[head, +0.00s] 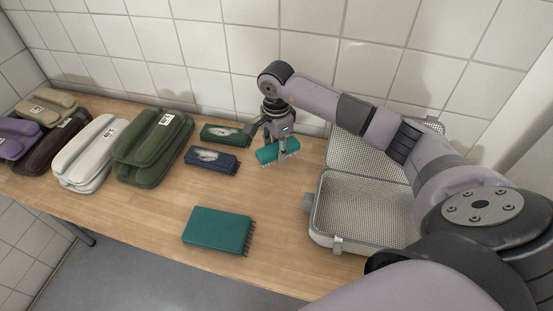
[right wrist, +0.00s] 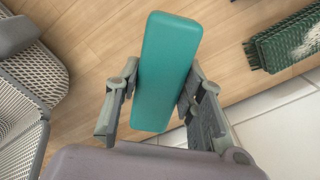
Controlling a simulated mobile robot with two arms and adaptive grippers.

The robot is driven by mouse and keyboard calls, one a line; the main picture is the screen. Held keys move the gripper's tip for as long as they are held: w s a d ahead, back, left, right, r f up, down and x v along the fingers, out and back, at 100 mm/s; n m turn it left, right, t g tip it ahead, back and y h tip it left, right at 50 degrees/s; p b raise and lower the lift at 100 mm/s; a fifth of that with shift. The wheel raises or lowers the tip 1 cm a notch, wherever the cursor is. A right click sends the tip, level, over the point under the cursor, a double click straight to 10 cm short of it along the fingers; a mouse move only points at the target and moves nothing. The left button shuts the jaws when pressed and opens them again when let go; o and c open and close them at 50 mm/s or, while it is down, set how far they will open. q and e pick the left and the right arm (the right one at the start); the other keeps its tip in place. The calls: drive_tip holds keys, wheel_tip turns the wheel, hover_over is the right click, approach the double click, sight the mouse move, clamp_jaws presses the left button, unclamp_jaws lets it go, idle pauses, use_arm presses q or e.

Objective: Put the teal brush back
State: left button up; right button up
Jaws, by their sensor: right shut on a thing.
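The teal brush (head: 268,154) is between the fingers of my right gripper (head: 279,150), near the back wall. In the right wrist view the brush (right wrist: 165,60) shows as a smooth teal block between the two fingers of the gripper (right wrist: 160,85), which is shut on it. Its underside is hidden there, and I cannot tell whether it touches the table. A wider, flat teal piece with dark bristle-like spikes along its right edge (head: 217,231) lies on the table nearer the front. My left gripper is not in view.
A dark green brush (head: 225,133) and a navy brush (head: 211,159) lie left of the gripper. Several stacked fabric cases, including a green one (head: 153,147), stand further left. An open mesh-lined case (head: 365,205) is at right. The wooden table (head: 150,215) is clear at front left.

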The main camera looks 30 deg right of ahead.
sight(276, 169)
wheel_tip(276, 169, down, 5)
drive_tip(key=shift+f, duration=0.2)
idle(0.3)
drive_tip(key=shift+f, duration=0.2)
drive_tip(key=o, duration=1)
drive_tip(key=shift+r, duration=0.1)
